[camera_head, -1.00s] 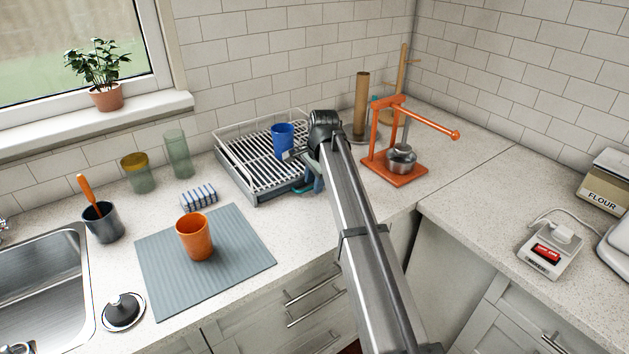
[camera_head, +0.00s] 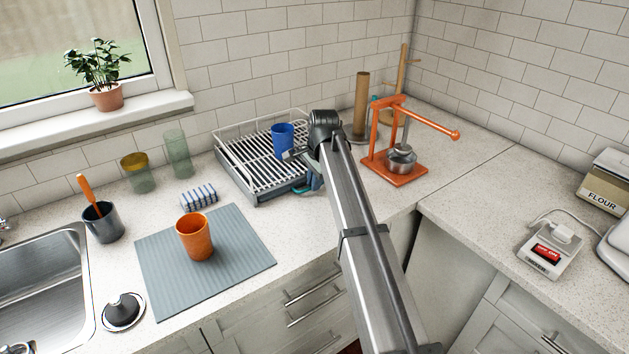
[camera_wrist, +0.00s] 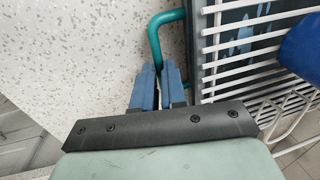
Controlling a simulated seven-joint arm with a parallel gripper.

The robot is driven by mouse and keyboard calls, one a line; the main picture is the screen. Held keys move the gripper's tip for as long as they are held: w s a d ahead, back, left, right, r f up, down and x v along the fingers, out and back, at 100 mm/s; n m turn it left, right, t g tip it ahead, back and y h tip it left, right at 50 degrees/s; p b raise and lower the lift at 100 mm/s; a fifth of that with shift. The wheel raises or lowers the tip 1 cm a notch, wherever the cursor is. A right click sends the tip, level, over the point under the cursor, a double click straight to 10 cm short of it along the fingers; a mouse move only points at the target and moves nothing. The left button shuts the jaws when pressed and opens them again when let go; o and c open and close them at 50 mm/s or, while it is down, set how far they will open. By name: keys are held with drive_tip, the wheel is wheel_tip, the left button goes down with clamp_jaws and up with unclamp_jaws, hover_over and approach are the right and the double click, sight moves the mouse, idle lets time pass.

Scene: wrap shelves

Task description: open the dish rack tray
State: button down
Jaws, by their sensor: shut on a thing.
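The dish rack (camera_head: 233,161) with white bars stands on the counter against the back wall. Its grey tray (camera_head: 268,197) lies under the bars, and its front edge shows at the rack's base. In the wrist view, the tray (camera_wrist: 240,45) shows between the white bars. A teal tube handle (camera_wrist: 155,38) curves out from the tray's side. My gripper (camera_wrist: 160,72) has its blue fingers shut on the handle's end. In the head view, my gripper (camera_head: 313,183) is at the rack's front right corner, partly hidden by my arm.
A blue cup (camera_head: 282,138) stands in the rack. An orange press (camera_head: 393,176) and a paper towel holder (camera_head: 361,105) stand to the right. Counter before the rack is clear.

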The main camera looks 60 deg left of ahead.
idle(0.8)
drive_tip(key=d, duration=1.5)
drive_tip(key=shift+a, duration=0.1)
drive_tip(key=c, duration=1.2)
unclamp_jaws()
drive_tip(key=d+r, duration=0.1)
drive_tip(key=r, duration=0.8)
drive_tip(key=d+r, duration=0.1)
drive_tip(key=r, duration=0.3)
drive_tip(key=shift+d+r, duration=0.3)
drive_tip(key=shift+d, duration=0.05)
